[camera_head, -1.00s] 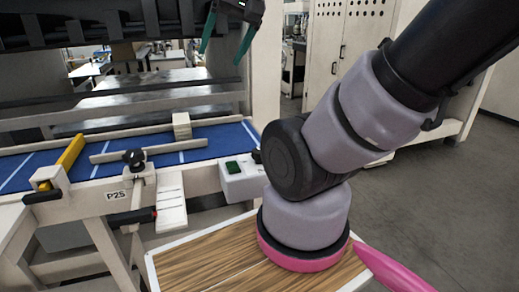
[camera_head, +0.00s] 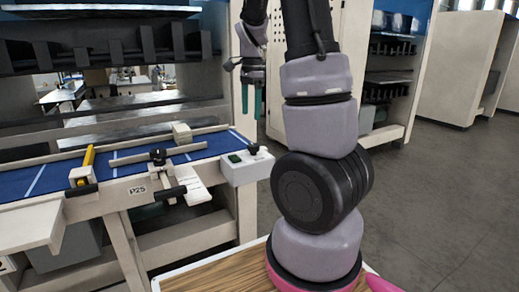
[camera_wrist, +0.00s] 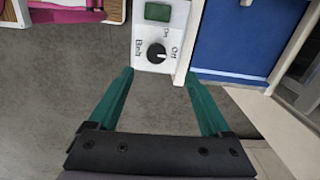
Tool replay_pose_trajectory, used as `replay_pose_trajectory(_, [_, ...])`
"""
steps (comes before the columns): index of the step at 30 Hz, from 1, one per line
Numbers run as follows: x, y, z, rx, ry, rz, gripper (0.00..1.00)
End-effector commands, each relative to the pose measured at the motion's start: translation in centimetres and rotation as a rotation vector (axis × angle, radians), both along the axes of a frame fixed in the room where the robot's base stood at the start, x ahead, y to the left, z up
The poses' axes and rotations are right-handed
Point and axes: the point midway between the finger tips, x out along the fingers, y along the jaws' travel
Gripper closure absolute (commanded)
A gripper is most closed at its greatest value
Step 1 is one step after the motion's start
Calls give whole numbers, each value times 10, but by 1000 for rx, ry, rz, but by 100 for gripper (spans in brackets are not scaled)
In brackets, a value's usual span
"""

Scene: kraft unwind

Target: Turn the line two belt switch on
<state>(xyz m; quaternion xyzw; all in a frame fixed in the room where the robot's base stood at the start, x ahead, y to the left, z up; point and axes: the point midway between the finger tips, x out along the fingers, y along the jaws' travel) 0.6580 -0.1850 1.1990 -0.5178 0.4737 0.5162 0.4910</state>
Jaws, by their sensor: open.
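The belt switch is a black rotary knob on a pale control box (camera_head: 247,172) at the front right edge of the blue conveyor. The knob (camera_head: 253,149) sits beside a green part (camera_head: 234,158). In the wrist view the knob (camera_wrist: 156,53) has "Belt", "On" and "Off" printed around it, with the green part (camera_wrist: 158,12) above. Which label it points at is not clear. My gripper (camera_head: 252,112) is open and empty, with teal fingers pointing down, above and behind the box in the head view. In the wrist view the knob lies just beyond the gap between the fingertips (camera_wrist: 158,76), apart from them.
The blue belt (camera_head: 40,178) carries a cream block (camera_head: 182,132) and guide rails. A black clamp handle (camera_head: 158,156) and a yellow bar (camera_head: 88,157) stand along its front. A pale machine post rises behind the box. Open grey floor (camera_head: 440,200) lies to the right.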

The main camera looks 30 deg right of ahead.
Motion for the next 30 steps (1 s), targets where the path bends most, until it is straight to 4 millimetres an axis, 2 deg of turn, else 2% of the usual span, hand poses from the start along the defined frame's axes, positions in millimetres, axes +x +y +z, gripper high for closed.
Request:
replay_pose_trajectory(8, [4,-5,-24,-17,23,-39,18])
replay_pose_trajectory(15, [3,-5,-70,-17,24,-38,18])
replay_pose_trajectory(21, [4,-5,-100,-16,23,-37,18])
replay_pose_trajectory(25, [4,-5,-111,-16,21,-37,18])
replay_pose_trajectory(30, [4,-5,-114,-17,18,-35,18])
